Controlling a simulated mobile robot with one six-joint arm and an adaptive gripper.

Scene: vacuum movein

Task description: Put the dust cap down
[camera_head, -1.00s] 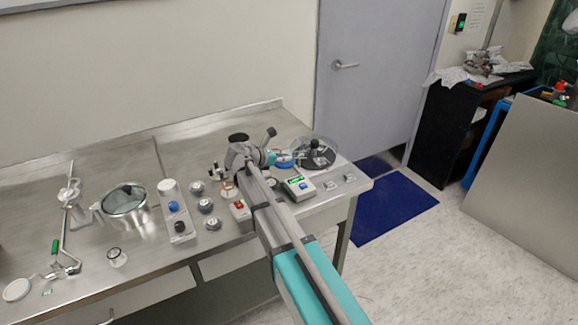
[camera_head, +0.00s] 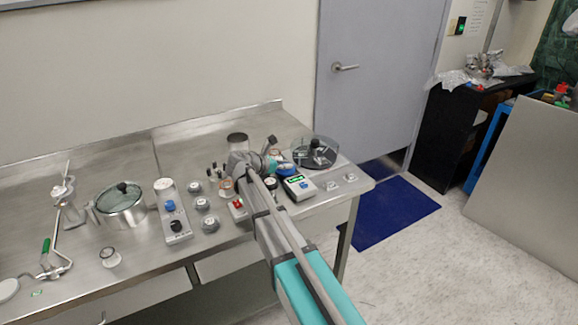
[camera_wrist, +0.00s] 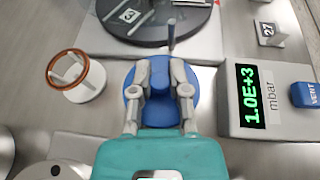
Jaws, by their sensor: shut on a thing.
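The blue dust cap (camera_wrist: 160,100) is a round disc with a raised knob, seen from above in the wrist view. My gripper (camera_wrist: 161,70) is shut on its knob, one finger on each side. In the head view the cap (camera_head: 285,168) shows partly as a blue patch beside my gripper (camera_head: 276,166), just behind the gauge box. The cap is over the metal bench (camera_head: 200,143). I cannot tell whether its underside touches the bench.
A clear round chamber on a dark base (camera_head: 317,155) stands just beyond the cap. A gauge box with a green display (camera_head: 299,187) is close on the right. An orange-rimmed ring on a white stand (camera_wrist: 77,75) is to the left in the wrist view.

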